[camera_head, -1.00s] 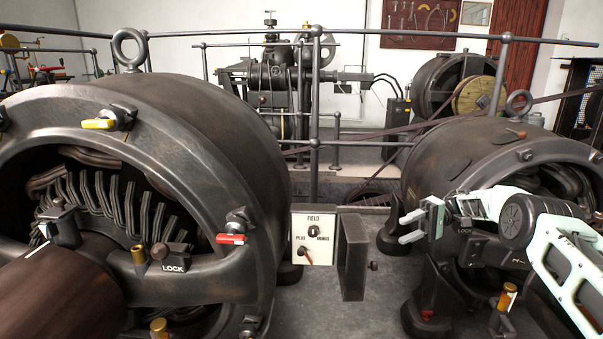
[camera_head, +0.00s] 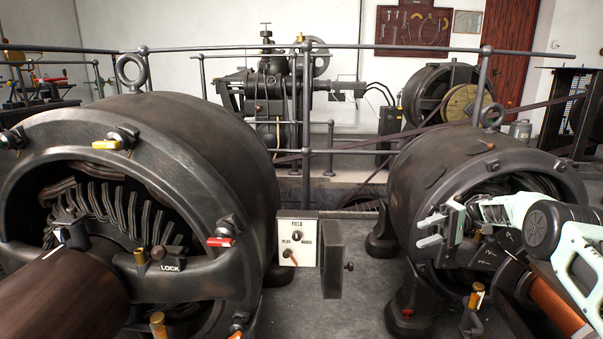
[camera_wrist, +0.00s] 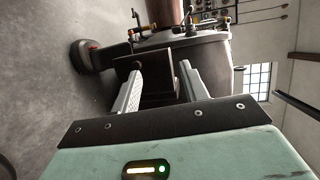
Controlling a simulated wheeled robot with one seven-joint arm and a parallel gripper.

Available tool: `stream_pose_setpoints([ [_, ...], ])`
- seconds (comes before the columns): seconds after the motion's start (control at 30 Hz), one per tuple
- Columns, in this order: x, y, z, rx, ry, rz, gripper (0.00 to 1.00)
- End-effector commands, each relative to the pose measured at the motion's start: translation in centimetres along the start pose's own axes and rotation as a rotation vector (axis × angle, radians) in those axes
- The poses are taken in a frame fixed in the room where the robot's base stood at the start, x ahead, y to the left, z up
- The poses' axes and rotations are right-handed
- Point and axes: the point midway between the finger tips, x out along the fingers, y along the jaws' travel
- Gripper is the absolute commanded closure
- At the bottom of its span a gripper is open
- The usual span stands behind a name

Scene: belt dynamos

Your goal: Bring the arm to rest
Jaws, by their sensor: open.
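My gripper (camera_head: 430,231) is at the right of the head view, in front of the right dynamo (camera_head: 440,170). Its two pale fingers point left and stand apart, with nothing between them. In the wrist view the two fingers (camera_wrist: 160,92) also show apart and empty, with a dark box-like shape beyond them. My arm reaches in from the right edge and hides part of the right dynamo's front.
The left dynamo (camera_head: 215,140) fills the left side. A white FIELD panel (camera_head: 298,240) with a red-handled switch and an open dark door (camera_head: 333,259) stands between the dynamos. A railing (camera_head: 380,50) runs behind. Grey floor (camera_head: 350,318) shows between the machines.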

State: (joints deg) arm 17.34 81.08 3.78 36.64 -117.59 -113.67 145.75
Motion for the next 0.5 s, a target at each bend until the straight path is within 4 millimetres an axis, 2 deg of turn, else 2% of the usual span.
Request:
stream_pose_setpoints([
  [0.23, 0.6, -0.7, -0.8, -0.033, 0.022, -0.007, 0.56],
  [0.5, 2.4, -3.3, -3.4, -0.147, 0.109, -0.026, 0.56],
])
